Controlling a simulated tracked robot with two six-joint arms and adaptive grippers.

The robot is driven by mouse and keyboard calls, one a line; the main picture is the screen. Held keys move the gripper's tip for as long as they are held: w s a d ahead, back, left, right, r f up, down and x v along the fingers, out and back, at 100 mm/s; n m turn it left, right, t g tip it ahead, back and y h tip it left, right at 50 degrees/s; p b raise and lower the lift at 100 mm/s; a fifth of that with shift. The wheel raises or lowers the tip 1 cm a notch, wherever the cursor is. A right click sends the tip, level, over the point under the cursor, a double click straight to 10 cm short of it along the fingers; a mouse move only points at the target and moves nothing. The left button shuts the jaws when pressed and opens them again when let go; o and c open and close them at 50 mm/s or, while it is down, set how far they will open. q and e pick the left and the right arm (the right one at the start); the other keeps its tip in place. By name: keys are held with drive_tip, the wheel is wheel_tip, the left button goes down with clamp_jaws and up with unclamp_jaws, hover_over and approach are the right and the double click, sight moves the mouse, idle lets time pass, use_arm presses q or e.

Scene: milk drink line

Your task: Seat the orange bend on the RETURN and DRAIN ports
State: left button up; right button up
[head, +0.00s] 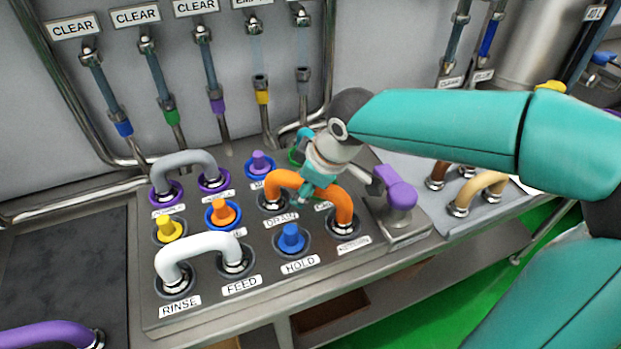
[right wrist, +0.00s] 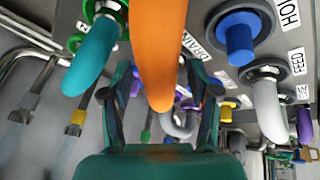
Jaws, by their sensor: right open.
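The orange bend (head: 287,180) is an upright arch on the port panel. Its left leg stands at the port labelled DRAIN (head: 281,220). Its right leg stands at a dark-ringed port (head: 345,232) whose label is hard to read. Both legs look to be down in their ports; I cannot tell how fully. My right gripper (head: 306,192) is over the middle of the arch. In the right wrist view its open fingers (right wrist: 157,88) lie on either side of the orange bend (right wrist: 158,50), with gaps visible. My left gripper is out of view.
A white bend (head: 200,245) joins RINSE and FEED. A blue plug (head: 291,238) stands at HOLD, close in front of the orange bend. A purple handle (head: 398,190) rises at its right. A grey bend (head: 185,165) stands behind left. A teal bend (right wrist: 92,55) is close beside my fingers.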

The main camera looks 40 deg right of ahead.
drive_tip(key=v, duration=1.2)
drive_tip(key=shift+f, duration=0.1)
